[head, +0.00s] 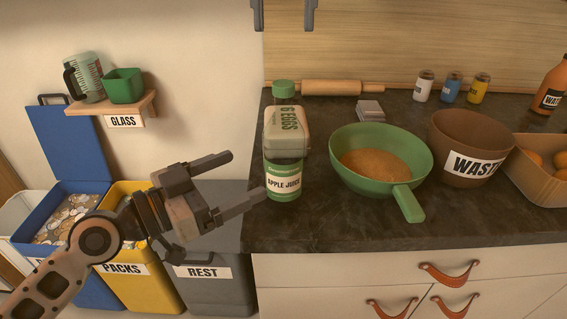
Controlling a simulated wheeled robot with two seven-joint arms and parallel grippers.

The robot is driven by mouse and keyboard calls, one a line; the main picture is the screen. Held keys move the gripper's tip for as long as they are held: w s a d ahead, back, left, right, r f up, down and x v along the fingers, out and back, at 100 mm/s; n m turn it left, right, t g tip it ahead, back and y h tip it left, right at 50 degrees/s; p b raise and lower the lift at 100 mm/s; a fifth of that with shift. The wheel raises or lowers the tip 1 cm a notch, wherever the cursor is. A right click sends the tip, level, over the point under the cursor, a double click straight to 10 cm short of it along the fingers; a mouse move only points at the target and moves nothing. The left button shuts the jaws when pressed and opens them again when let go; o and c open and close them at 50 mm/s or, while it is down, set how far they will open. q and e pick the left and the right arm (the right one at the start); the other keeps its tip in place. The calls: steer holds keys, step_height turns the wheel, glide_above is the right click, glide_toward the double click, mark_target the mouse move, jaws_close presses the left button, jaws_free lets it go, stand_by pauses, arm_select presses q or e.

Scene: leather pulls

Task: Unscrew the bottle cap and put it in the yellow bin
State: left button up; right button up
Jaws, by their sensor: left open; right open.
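A green bottle cap (283,86) sits on a bottle neck at the left end of the counter. A grey-green egg carton (287,132) covers what is below the neck. Below the carton shows a green body labelled "APPLE JUICE" (284,184); I cannot tell whether it belongs to the capped bottle. The yellow bin (128,240), labelled "PACKS", stands on the floor at the left, partly behind my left arm. My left gripper (247,178) is open and empty, just left of the juice label. My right gripper (284,27) is open and empty, above the cap in the picture.
A green pan (345,160) and a brown waste tub (454,135) stand right of the carton. A rolling pin (335,88) lies behind. A blue bin (65,135) and grey bin (215,265) flank the yellow one. The front counter strip is clear.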

mark_target(287, 155)
arm_select(q)
steer(key=x, duration=1)
steer(key=shift+w+d+f, duration=0.1)
steer(key=shift+w+d, duration=0.05)
steer(key=shift+w, duration=0.05)
